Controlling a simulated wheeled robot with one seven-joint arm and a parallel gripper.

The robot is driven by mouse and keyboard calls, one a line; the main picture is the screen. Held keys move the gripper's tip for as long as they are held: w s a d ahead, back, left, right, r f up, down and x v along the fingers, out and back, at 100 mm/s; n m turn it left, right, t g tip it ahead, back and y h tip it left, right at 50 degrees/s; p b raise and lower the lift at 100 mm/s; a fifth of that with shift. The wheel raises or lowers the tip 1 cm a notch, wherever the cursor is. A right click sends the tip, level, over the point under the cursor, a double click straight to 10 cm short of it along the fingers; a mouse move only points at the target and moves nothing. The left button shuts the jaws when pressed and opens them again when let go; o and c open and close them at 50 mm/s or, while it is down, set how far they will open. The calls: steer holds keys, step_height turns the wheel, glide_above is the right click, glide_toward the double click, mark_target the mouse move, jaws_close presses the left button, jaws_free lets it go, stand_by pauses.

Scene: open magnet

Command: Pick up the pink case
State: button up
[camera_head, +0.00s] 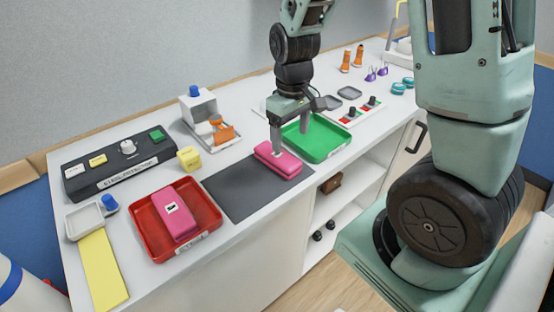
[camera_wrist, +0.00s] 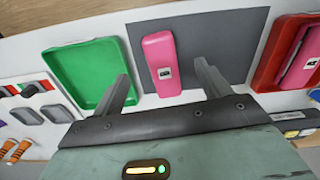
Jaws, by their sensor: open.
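A pink case (camera_head: 279,160) lies on the right part of a dark grey mat, beside the green tray. In the wrist view this pink case (camera_wrist: 161,62) shows between my open fingers, beyond their tips, with a small dark and white label on top. A second pink case (camera_head: 173,214) lies in the red tray (camera_head: 152,237) and also shows in the wrist view (camera_wrist: 303,58). My gripper (camera_head: 288,140) is open and empty, pointing down over the first pink case; in the wrist view its fingers (camera_wrist: 162,78) flank the case. The exact height above the case is hard to tell.
The grey mat (camera_head: 235,190) lies between the red tray and the empty green tray (camera_head: 318,139). Open shelves lie below the table's front edge.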

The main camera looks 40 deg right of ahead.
mark_target(289, 161)
steer(key=f+p, duration=0.1)
steer(key=f, duration=0.9)
steer(key=shift+w, duration=0.2)
steer(key=shift+c, duration=0.3)
steer(key=c, duration=1)
